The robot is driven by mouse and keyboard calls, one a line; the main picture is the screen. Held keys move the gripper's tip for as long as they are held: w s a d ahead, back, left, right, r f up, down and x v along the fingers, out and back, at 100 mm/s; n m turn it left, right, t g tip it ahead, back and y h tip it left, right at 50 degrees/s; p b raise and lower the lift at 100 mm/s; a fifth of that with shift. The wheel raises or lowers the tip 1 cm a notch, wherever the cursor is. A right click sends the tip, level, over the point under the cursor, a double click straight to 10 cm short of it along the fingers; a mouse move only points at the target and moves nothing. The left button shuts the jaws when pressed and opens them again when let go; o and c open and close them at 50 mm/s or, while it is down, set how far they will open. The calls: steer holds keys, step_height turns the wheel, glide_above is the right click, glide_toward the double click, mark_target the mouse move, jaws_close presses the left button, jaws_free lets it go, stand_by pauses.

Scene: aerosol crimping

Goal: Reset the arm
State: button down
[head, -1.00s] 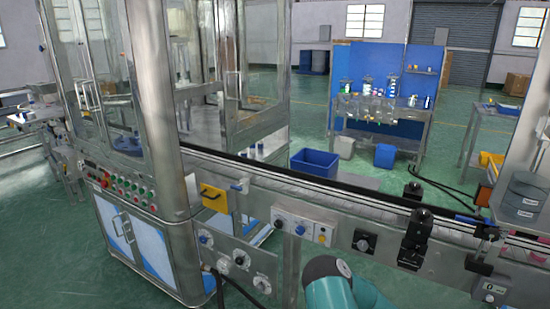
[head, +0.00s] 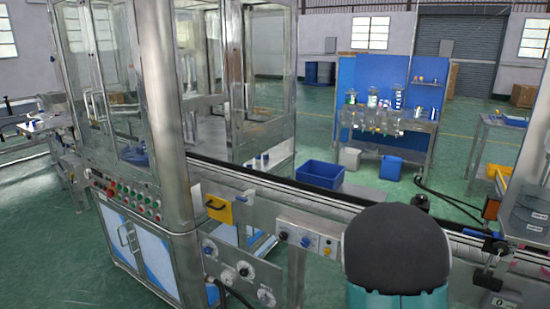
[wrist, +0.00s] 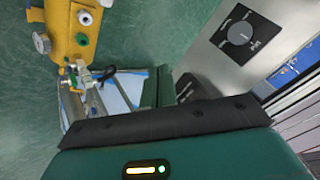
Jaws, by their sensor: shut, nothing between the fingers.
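My arm shows in the head view as a teal part with a large dark rounded cap, rising from the bottom edge right of centre, in front of the conveyor (head: 270,184). It hides a stretch of the conveyor's near side. My gripper's fingers do not show in either view. In the wrist view a teal housing with a black strip and a small lit indicator fills the bottom; it looks like a part of my own body. I see nothing held.
A glass-walled machine (head: 155,100) with a button panel (head: 125,196) stands at left. A yellow block with knobs (wrist: 75,30) and a dark dial (wrist: 240,32) show in the wrist view. A blue bin (head: 320,175) and workbench (head: 400,125) stand behind the conveyor. Green floor is open beyond.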

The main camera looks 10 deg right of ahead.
steer(key=s+a+r+n+t+y, duration=0.1)
steer(key=a+r+n+y, duration=0.25)
steer(key=a+r, duration=0.5)
steer(key=s+a+r+n+t+y, duration=0.1)
steer(key=a+r+n+y, duration=0.35)
steer(key=a, duration=0.65)
steer(key=s+a+r+n+g+h, duration=0.1)
steer(key=s+a+r+n, duration=0.4)
steer(key=s, duration=0.3)
steer(key=s+a+r+n, duration=0.5)
steer(key=s, duration=0.4)
steer(key=shift+a+n+g+h, duration=0.2)
steer(key=shift+n+g+h, duration=0.2)
